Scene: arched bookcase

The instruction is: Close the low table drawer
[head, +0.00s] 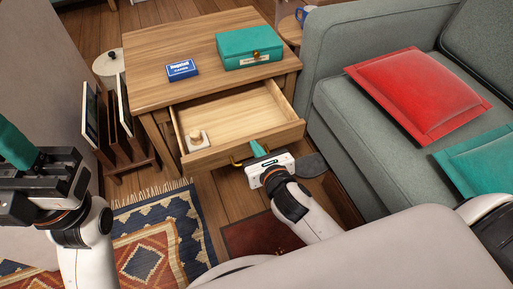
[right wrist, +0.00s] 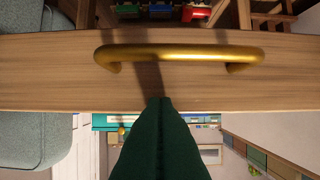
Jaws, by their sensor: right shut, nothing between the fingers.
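The low wooden table (head: 200,52) stands in the head view with its drawer (head: 234,118) pulled out toward me. A small wooden piece on a pale square (head: 197,139) lies inside at the drawer's left front. The drawer front shows in the right wrist view (right wrist: 40,75) with its brass handle (right wrist: 180,53). My right gripper (head: 257,149) is shut and empty at the middle of the drawer front, its green fingertips (right wrist: 160,104) overlapping the front's edge; I cannot tell if they touch. My left gripper (head: 14,145) is at the far left, away from the table; its opening is unclear.
A teal box (head: 249,47) and a blue card box (head: 182,70) are on the tabletop. A grey sofa (head: 335,115) with a red cushion (head: 417,92) stands close on the right. A rack (head: 122,125) is left of the table. A patterned rug (head: 150,250) lies in front.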

